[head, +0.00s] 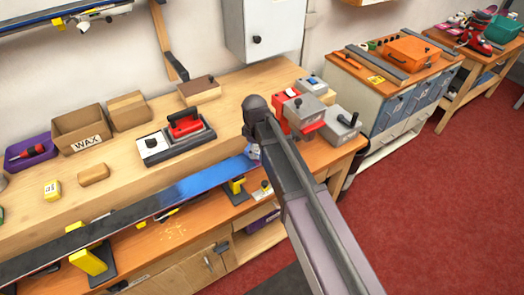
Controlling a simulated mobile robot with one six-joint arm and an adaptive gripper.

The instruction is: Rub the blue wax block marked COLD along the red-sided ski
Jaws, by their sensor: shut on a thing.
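A long ski (190,190) lies base up along the front of the bench, from the lower left to below my arm's end. Its base shines blue at the right and is dark at the left; I cannot make out a red side. My gripper (253,150) is over the ski's right end, mostly hidden by my arm. It is shut on a small bluish piece, which fits the blue wax block (253,154). No COLD mark can be read, and I cannot tell whether the block touches the ski.
Yellow-padded supports (92,261) stand under the ski. Grey and red boxes (305,110) stand right of my arm.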

